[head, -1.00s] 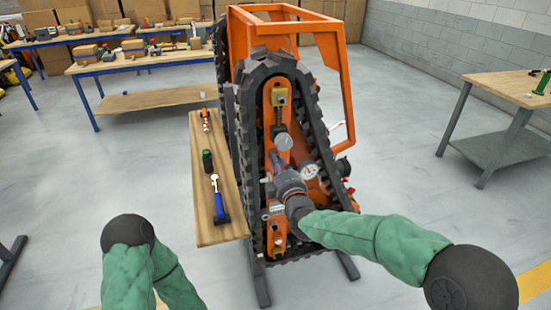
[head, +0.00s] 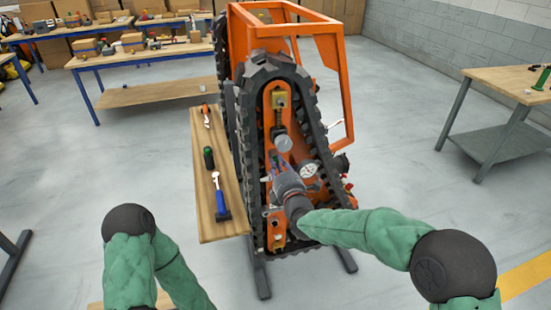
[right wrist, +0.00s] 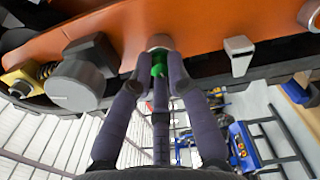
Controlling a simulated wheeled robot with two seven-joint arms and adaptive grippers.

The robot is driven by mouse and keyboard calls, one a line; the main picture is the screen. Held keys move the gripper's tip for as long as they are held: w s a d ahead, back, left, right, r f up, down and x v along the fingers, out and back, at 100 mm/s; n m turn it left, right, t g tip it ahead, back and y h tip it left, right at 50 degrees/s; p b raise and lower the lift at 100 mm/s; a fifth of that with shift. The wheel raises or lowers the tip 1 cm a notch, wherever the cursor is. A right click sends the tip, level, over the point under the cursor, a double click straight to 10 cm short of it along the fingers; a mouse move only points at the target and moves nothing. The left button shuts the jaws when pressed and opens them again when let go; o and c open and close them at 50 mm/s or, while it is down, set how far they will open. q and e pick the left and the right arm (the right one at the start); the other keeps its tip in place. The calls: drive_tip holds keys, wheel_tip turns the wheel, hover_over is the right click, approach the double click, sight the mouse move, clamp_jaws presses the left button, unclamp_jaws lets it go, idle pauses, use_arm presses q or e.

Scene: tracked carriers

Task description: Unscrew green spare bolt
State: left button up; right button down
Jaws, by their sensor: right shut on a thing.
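The green bolt (right wrist: 159,68) sits at a pale round boss (right wrist: 160,41) on the orange carrier frame in the right wrist view. My right gripper (right wrist: 160,80) has its fingers closed around it, hiding much of its sides. In the head view my right gripper (head: 276,167) reaches into the orange track frame (head: 276,222) of the tracked carrier, and its body hides the bolt. My left gripper is not in view; only my left arm shows at the bottom left.
A narrow wooden bench (head: 234,222) left of the track (head: 250,130) holds a blue-handled tool (head: 221,200), a dark green item (head: 208,157) and an orange-handled tool (head: 206,115). A round grey cap (right wrist: 82,78) and a metal bracket (right wrist: 239,55) flank the bolt.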

drive_tip(key=shift+f, duration=0.1)
drive_tip(key=n+p, duration=0.1)
drive_tip(key=n, duration=0.2)
drive_tip(key=shift+n, duration=0.3)
drive_tip(key=n+p, duration=0.1)
drive_tip(key=n, duration=0.3)
drive_tip(key=shift+n, duration=0.3)
drive_tip(key=n+p, duration=0.1)
drive_tip(key=p, duration=0.4)
drive_tip(key=shift+r, duration=0.2)
drive_tip(key=shift+f+n, duration=0.15)
drive_tip(key=shift+n, duration=0.15)
drive_tip(key=shift+f, duration=0.1)
drive_tip(key=c, duration=1.4)
unclamp_jaws()
drive_tip(key=shift+o, duration=0.2)
